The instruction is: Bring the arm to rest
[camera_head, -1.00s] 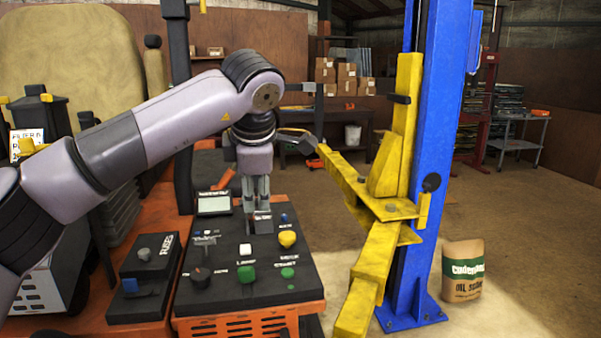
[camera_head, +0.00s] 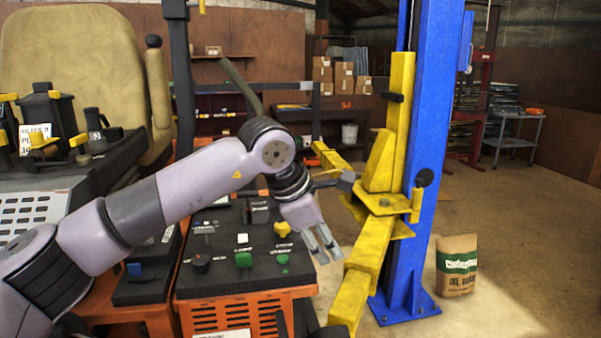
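My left arm comes in from the left, bends at a raised elbow and slopes down to the right. My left gripper (camera_head: 326,250) hangs at the right edge of the black control panel (camera_head: 220,278), pointing down and right, beside the yellow lift arm (camera_head: 368,252). Its grey fingers look close together, but I cannot tell whether they are open or shut. I see nothing held in them. The panel shows a green button (camera_head: 243,260), a yellow knob (camera_head: 282,229) and a dark rotary knob (camera_head: 201,263). My forearm covers part of the panel. My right gripper is not in view.
The blue lift post (camera_head: 422,160) stands right of my gripper. A paper sack (camera_head: 457,265) stands on the floor beside it. The mower seat (camera_head: 75,65) and dark levers are at the left. A grey cart (camera_head: 515,140) stands far right.

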